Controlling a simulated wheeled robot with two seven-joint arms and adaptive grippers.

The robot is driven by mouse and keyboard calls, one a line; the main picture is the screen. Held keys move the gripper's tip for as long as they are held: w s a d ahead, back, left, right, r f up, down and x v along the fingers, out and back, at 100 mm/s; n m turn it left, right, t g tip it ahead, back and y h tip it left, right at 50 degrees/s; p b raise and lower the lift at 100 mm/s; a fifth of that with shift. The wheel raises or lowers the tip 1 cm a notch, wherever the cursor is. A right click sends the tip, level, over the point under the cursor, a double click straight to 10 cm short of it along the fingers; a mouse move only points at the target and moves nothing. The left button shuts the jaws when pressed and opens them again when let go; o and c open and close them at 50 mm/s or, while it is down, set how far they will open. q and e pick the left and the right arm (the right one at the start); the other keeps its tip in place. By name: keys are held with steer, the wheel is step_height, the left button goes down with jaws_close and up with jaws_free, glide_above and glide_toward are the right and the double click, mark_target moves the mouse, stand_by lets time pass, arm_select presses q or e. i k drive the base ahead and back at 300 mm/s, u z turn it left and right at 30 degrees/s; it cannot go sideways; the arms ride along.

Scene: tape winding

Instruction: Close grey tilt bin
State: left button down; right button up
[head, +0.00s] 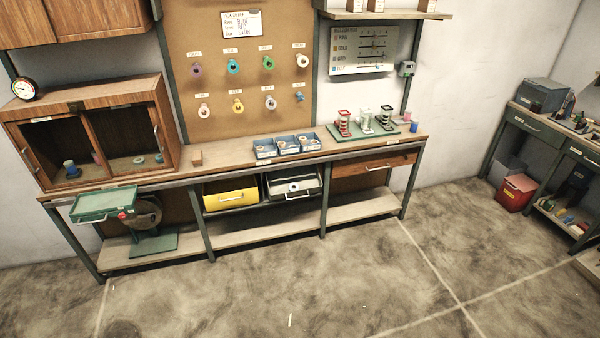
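The grey tilt bin (293,187) hangs under the workbench top, right of the yellow tilt bin (231,195). Its front has a pale handle along the lower part. It looks tilted outward, with a dark inside and small light contents showing above the front. The yellow bin shows a flat yellow front with a handle. Neither of my grippers is in view.
The workbench (230,150) runs along the wall. A green machine (104,203) juts out at its left end. A wooden drawer (375,168) is right of the bins. Another bench with a red box (516,192) stands far right. The floor (290,285) in front is clear.

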mark_target(308, 178)
steer(key=z, duration=0.65)
steer(key=i, duration=1)
steer(key=z, duration=0.5)
